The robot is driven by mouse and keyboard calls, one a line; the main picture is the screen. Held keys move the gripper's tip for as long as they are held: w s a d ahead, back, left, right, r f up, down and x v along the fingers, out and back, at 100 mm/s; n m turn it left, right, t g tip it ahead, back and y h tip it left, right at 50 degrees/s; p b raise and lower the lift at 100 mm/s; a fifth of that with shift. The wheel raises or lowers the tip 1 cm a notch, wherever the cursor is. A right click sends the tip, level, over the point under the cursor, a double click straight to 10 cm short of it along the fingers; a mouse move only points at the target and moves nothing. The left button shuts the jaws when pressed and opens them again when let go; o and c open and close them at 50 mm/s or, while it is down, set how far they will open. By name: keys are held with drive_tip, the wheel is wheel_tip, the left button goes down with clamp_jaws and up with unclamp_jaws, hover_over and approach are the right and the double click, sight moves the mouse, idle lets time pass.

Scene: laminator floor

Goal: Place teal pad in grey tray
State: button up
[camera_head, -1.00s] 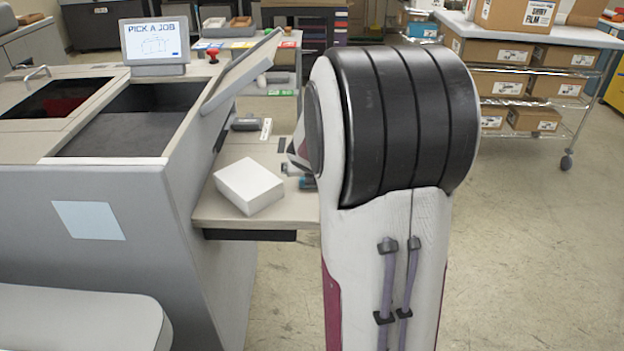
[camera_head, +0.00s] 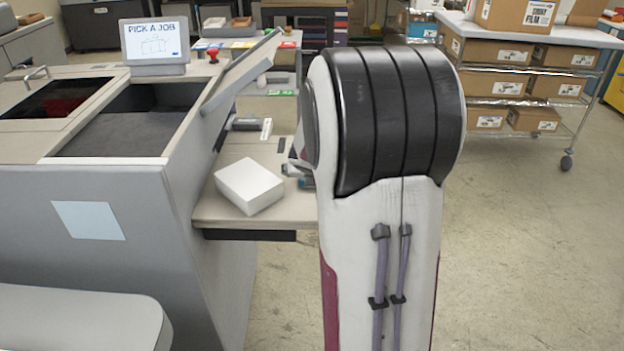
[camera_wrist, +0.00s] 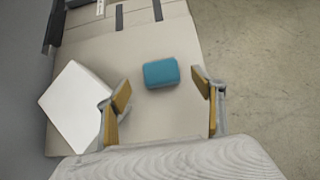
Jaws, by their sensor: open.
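The teal pad (camera_wrist: 161,73) lies flat on the beige shelf (camera_wrist: 95,50) in the wrist view. My gripper (camera_wrist: 161,88) is open and empty, its two tan-padded fingers spread to the left and right of the pad's near side. The pad is ahead of the fingers, not held. In the head view my arm hides most of the gripper and I cannot make out the pad clearly. A greyish tray-like holder (camera_head: 228,32) stands far back on a counter; I cannot tell whether it is the grey tray.
A white block (camera_head: 249,186) sits on the shelf, and in the wrist view it (camera_wrist: 75,105) is close beside my left finger. The grey machine (camera_head: 120,265) with a screen (camera_head: 155,42) borders the shelf on the left. A cart of boxes (camera_head: 525,85) stands at right; floor between is clear.

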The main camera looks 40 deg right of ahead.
drive_tip(key=shift+x, duration=2.25)
drive_tip(key=c, duration=1.1)
drive_tip(key=shift+o, duration=0.2)
drive_tip(key=shift+r, duration=0.95)
drive_tip(key=shift+r, duration=0.5)
drive_tip(key=shift+r, duration=0.3)
drive_tip(key=s+a, duration=1.2)
drive_tip(key=s, duration=0.1)
drive_tip(key=shift+a, duration=0.2)
